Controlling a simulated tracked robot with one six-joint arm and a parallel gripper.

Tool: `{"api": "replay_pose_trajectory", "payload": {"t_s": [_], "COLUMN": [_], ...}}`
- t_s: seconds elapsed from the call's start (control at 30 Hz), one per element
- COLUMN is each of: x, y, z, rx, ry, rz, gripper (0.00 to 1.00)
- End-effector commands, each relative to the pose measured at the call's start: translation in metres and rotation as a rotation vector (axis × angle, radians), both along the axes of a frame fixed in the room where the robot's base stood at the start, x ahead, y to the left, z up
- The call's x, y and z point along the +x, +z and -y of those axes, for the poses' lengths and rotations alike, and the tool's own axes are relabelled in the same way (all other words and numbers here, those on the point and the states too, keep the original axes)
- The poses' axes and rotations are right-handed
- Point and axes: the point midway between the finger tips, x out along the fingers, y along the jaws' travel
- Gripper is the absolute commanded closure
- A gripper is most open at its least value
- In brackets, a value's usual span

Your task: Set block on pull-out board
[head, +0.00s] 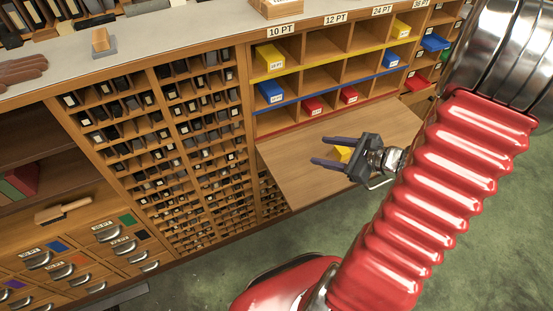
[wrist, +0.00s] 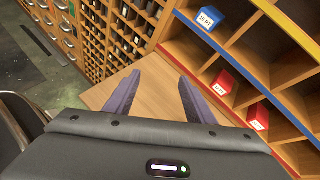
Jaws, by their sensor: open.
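The pull-out board (head: 296,181) is a bare wooden panel sticking out below the pigeonholes; it also shows in the wrist view (wrist: 152,105). My gripper (head: 319,150) is over the board with its two dark fingers apart. In the wrist view the gripper (wrist: 159,78) has only bare board between its visible fingers. A yellow block (head: 344,153) shows partly in the head view, close to the gripper's palm; the gripper covers part of it. I cannot tell whether it touches the board. The wrist view does not show it.
Pigeonholes with yellow, blue and red edges stand behind the board. They hold yellow blocks (head: 269,58), blue blocks (head: 270,92) and red blocks (head: 312,106). A rack of small dark type (head: 200,130) stands left of the board. Green floor (head: 300,235) lies open in front.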

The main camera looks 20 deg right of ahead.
Motion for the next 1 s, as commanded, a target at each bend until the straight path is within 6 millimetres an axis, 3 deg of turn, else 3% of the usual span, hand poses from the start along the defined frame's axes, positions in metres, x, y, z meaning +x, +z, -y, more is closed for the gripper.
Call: {"api": "replay_pose_trajectory", "payload": {"t_s": [0.2, 0.5, 0.7, 1.0], "x": [0.0, -0.023, -0.044, -0.073], "y": [0.031, 0.059, 0.076, 0.103], "z": [-0.07, -0.141, -0.172, -0.197], "rx": [-0.199, -0.496, -0.714, -1.072], "ry": [0.325, 0.736, 0.987, 1.315], "rz": [0.005, 0.028, 0.058, 0.125], "gripper": [0.5, 0.5, 0.5, 0.5]}}
